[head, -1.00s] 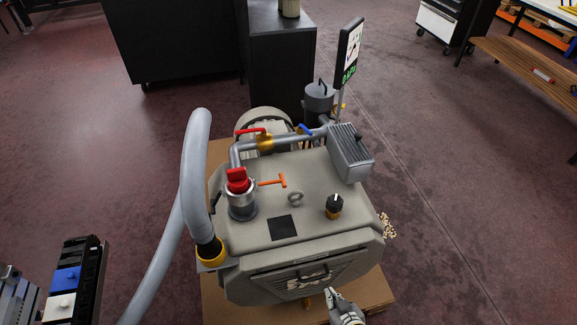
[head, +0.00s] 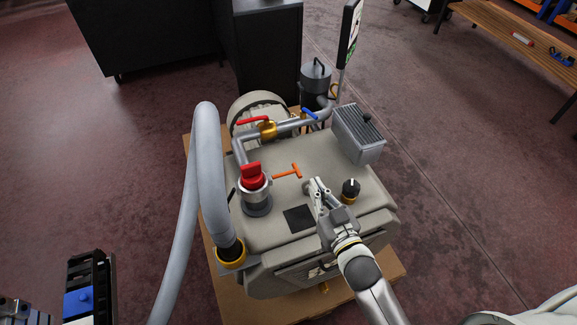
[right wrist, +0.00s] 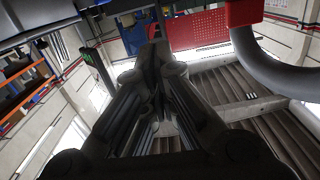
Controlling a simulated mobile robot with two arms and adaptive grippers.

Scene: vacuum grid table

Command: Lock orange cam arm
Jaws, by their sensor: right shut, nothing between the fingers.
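The orange cam arm (head: 287,172) is a thin T-ended lever in the head view. It sticks out to the right from the silver fitting (head: 256,191) under the red cap (head: 252,176) on top of the beige pump. My right gripper (head: 315,184) is over the pump's top, a little right of and below the lever's T end, apart from it in the picture. It is shut and empty. In the right wrist view the fingers (right wrist: 155,65) are together and point up the picture. The cam arm cannot be made out there. My left gripper is not in view.
A grey hose (head: 205,170) arches up left of the fitting. A black knob (head: 350,187) stands right of my right gripper. Behind the lever runs a pipe with a red-handled valve (head: 266,128). A finned grey box (head: 358,135) is at the back right.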

